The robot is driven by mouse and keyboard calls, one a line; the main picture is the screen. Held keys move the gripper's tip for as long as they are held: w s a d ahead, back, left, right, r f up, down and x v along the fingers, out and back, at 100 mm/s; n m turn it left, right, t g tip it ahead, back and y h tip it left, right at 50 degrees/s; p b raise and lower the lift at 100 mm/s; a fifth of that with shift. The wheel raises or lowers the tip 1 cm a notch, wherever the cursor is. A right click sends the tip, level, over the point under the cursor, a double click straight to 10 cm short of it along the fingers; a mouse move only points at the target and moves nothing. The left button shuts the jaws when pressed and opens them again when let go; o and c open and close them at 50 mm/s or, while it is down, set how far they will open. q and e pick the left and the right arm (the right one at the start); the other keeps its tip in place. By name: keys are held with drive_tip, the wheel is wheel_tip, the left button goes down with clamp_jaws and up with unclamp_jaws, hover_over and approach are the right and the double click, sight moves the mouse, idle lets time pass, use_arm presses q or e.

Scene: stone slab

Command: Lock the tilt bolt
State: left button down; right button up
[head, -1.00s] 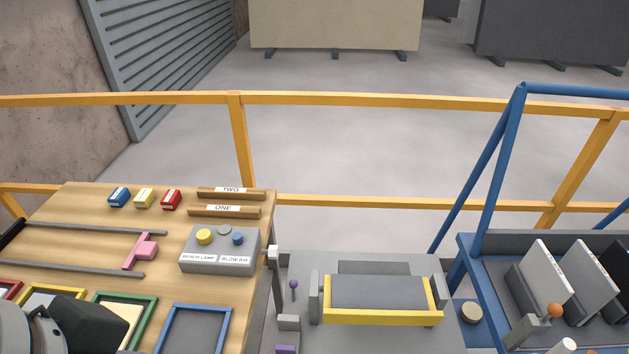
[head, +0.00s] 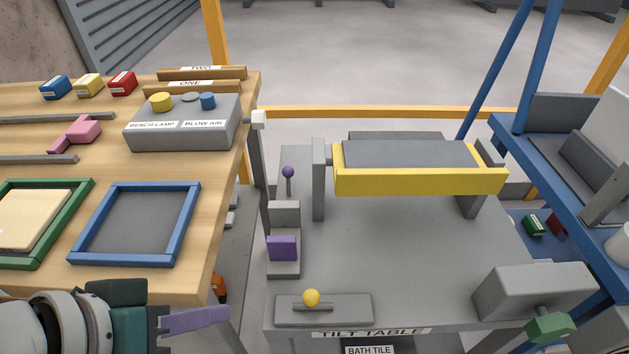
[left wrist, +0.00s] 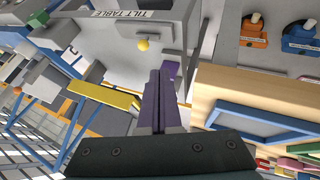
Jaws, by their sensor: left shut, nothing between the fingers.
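The grey tilt table (head: 430,270) carries a label on its front edge. A bolt with a yellow ball knob (head: 311,298) and a short grey bar lies on a flat plate at its front left corner. The yellow knob also shows in the left wrist view (left wrist: 142,44), beyond the fingertips. A yellow-edged tray (head: 420,182) with a grey slab stands above the table. My left gripper (head: 222,315) has purple fingers, shut and empty, left of the bolt and apart from it. The shut fingers fill the middle of the left wrist view (left wrist: 160,75). My right gripper is not in view.
A purple block (head: 282,248) and a purple-knobbed lever (head: 288,175) stand behind the bolt. A grey box (head: 530,290) with a green handle (head: 550,327) sits at the front right. The wooden bench (head: 130,275) and blue frame (head: 135,225) are on the left.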

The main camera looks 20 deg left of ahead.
sight(311, 301)
use_arm(q)
drive_tip(key=shift+n, duration=0.4)
drive_tip(key=f+b, duration=0.1)
drive_tip(key=f, duration=0.2)
drive_tip(key=a+f+b, duration=0.1)
drive_tip(key=f, duration=0.1)
drive_tip(key=shift+w+b, duration=0.2)
drive_tip(key=shift+b, duration=0.15)
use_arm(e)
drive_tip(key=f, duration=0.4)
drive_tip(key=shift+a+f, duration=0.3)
use_arm(q)
drive_tip(key=b+x, duration=0.4)
drive_tip(key=x, duration=0.5)
drive_tip(key=shift+w+d+f, duration=0.15)
drive_tip(key=shift+w+f, duration=0.05)
drive_tip(key=w+d, duration=0.1)
drive_tip(key=d, duration=0.1)
drive_tip(key=shift+w+d+r, duration=0.25)
drive_tip(key=shift+w+d, duration=0.15)
drive_tip(key=shift+w+d+r, duration=0.1)
drive_tip(key=shift+w+d, duration=0.1)
drive_tip(key=shift+d, duration=0.25)
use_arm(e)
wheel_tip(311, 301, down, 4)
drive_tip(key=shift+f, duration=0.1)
